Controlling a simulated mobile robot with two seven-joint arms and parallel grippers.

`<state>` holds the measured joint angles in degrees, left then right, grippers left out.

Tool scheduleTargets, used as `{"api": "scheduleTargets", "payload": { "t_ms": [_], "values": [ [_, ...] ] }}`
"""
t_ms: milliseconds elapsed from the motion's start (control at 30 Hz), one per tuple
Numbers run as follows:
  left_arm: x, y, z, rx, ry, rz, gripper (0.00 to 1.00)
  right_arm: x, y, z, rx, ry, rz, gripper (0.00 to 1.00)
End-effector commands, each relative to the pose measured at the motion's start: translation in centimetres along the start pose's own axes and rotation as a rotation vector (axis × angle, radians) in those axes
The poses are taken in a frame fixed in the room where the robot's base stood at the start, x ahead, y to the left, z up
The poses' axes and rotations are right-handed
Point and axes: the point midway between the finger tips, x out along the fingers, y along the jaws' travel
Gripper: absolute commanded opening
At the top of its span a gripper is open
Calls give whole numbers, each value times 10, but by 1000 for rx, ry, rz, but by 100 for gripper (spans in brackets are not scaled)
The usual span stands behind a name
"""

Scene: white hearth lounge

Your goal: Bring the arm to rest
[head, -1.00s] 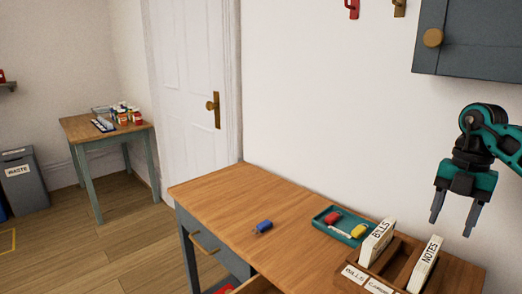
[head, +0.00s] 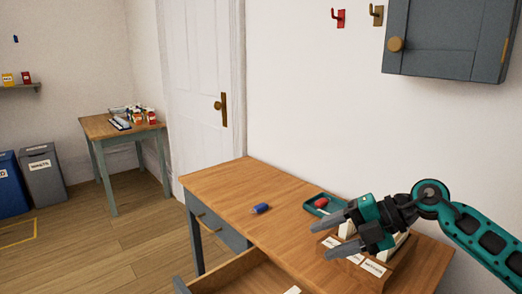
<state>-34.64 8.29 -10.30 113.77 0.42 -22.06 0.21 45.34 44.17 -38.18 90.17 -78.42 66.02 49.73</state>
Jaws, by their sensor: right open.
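My right arm comes in from the right, and its gripper (head: 334,236) is open with nothing between its two grey fingers. It hangs over the right part of the wooden desk (head: 225,190), in front of the labelled wooden organiser (head: 383,273), and points left. The gripper hides much of the organiser and part of the green tray (head: 311,204). My left gripper does not show.
A blue object (head: 260,208) lies on the desk, and a red one (head: 321,202) lies in the tray. A drawer (head: 240,270) stands open at the front. A grey cabinet (head: 440,40) hangs above right. A side table (head: 95,130) and bins (head: 43,175) stand left.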

Motion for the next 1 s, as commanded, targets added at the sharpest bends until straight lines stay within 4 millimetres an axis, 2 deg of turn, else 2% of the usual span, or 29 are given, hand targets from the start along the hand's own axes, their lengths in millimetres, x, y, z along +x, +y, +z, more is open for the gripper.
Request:
{"api": "scheduleTargets", "payload": {
  "t_ms": [33, 100, 233, 367, 467, 567, 667, 767, 900, 1000],
  "values": [
    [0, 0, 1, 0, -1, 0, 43, 18, 14, -15, 1, 24, 127, 55],
    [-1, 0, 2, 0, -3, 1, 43, 31, 37, -31, 18, 27, 312, 55],
    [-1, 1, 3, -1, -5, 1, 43, 35, 71, -48, 114, -13, 635, 55],
    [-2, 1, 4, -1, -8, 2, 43, 21, 84, -48, 290, -118, 905, 55],
    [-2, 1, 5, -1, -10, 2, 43, 6, 75, -39, 471, -235, 1062, 55],
    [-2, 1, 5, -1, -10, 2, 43, -7, 49, -28, 683, -378, 1164, 55],
    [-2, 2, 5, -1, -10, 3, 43, -16, 8, -20, 917, -536, 1201, 55],
    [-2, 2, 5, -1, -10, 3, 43, -19, -45, -22, 1163, -698, 1169, 55],
    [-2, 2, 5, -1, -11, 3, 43, -14, -125, -48, 1503, -905, 1010, 55],
    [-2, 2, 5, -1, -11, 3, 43, -9, -170, -77, 1689, -1005, 860, 55]
  ]
}}
